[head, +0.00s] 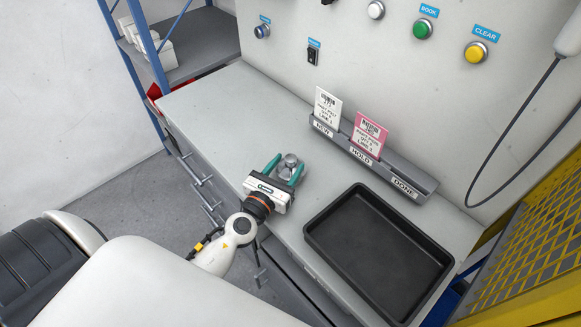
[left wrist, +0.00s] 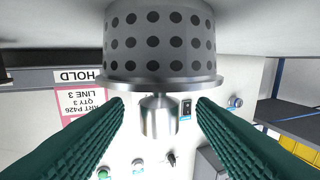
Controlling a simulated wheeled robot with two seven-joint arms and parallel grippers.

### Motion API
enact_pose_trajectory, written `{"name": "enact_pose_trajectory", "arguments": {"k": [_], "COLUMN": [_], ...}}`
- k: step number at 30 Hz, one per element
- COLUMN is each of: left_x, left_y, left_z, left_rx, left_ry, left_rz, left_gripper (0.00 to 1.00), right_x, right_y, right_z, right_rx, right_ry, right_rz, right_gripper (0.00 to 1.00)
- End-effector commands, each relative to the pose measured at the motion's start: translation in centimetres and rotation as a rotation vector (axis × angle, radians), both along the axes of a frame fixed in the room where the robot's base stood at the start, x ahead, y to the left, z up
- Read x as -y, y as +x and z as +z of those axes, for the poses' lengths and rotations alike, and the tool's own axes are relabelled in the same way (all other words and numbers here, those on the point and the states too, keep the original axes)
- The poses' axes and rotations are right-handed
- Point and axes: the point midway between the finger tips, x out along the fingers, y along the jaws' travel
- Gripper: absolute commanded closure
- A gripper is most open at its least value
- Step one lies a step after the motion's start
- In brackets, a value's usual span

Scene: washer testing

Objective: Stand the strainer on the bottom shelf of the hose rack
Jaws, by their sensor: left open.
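The strainer (head: 291,160) is a small metal piece on the grey bench top in the head view. In the left wrist view the strainer (left wrist: 160,45) shows a perforated cylinder, a flange and a narrower metal stub. My left gripper (head: 286,170) is open, its green fingers on either side of the strainer. In the left wrist view gaps show between the fingers (left wrist: 160,108) and the stub. A rack with blue posts and a grey shelf (head: 204,45) stands at the upper left; its lower part is mostly hidden behind the bench. My right gripper is not in view.
A black tray (head: 378,250) lies on the bench at right. A card holder (head: 375,160) marked NEW, HOLD and DONE stands behind it, with a white card (head: 326,108) and a pink card (head: 367,138). Drawer handles line the bench front. The left bench top is clear.

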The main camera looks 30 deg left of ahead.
Motion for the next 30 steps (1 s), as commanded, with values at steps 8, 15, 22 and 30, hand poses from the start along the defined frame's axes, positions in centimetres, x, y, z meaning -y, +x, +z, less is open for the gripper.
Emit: {"name": "enact_pose_trajectory", "arguments": {"k": [8, 15, 22, 30], "left_x": [0.1, 0.1, 0.1, 0.1], "left_y": [2.3, 2.3, 2.3, 2.3], "left_z": [0.0, 0.0, 0.0, 0.4], "left_rx": [-0.001, 0.0, 0.0, 0.001], "left_ry": [-0.001, -0.001, -0.001, -0.001], "left_rz": [0.0, 0.0, 0.0, 0.0], "left_gripper": [0.49, 0.62, 0.99, 1.0], "right_x": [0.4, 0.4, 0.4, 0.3], "right_y": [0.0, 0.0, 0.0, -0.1], "right_z": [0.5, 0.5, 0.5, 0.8], "right_rx": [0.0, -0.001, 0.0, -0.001], "right_ry": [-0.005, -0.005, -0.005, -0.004], "right_rz": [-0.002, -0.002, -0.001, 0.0], "right_gripper": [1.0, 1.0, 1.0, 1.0]}}
